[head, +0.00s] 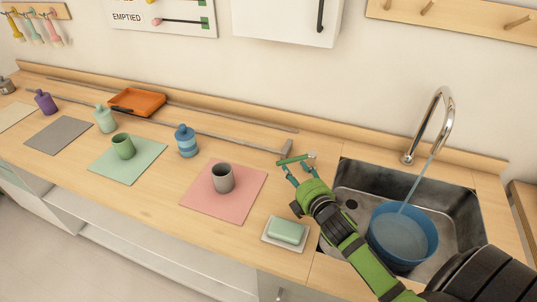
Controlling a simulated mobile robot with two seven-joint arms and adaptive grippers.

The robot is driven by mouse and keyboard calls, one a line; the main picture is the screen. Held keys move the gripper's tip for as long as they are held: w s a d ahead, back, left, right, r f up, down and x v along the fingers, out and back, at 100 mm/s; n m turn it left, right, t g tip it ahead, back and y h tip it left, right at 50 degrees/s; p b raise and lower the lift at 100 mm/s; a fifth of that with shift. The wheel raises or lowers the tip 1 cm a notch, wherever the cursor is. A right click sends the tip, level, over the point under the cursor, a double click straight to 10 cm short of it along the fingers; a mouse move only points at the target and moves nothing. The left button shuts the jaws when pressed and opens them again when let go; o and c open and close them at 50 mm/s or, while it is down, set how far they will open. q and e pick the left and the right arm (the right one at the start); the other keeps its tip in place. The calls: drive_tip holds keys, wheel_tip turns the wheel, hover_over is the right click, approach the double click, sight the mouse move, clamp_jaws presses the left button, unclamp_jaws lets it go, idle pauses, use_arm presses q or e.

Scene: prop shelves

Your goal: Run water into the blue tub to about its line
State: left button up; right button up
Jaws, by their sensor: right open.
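The blue tub (408,262) stands in the metal sink (350,190) at the right. A stream of water (418,186) runs from the chrome faucet (441,104) into it. Water (400,238) covers the tub's inside below the rim; I cannot make out a line. A green bar with a chrome end (293,159), seemingly the tap lever, sits on the counter left of the sink. My right gripper (299,171) is open, its fingertips close to this bar; I cannot tell whether they touch it. My left gripper is not in view.
A soap bar on a white dish (286,231) lies just left of my right forearm. A grey cup (222,178) stands on a pink mat (245,205). A blue striped bottle (186,141), a green cup (123,146) and an orange tray (138,102) are farther left.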

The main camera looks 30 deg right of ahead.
sight(287, 162)
drive_tip(key=shift+w+d+r, duration=0.1)
drive_tip(key=shift+w, duration=0.45)
drive_tip(key=shift+p+x, duration=0.5)
drive_tip(key=shift+x, duration=2.55)
clamp_jaws()
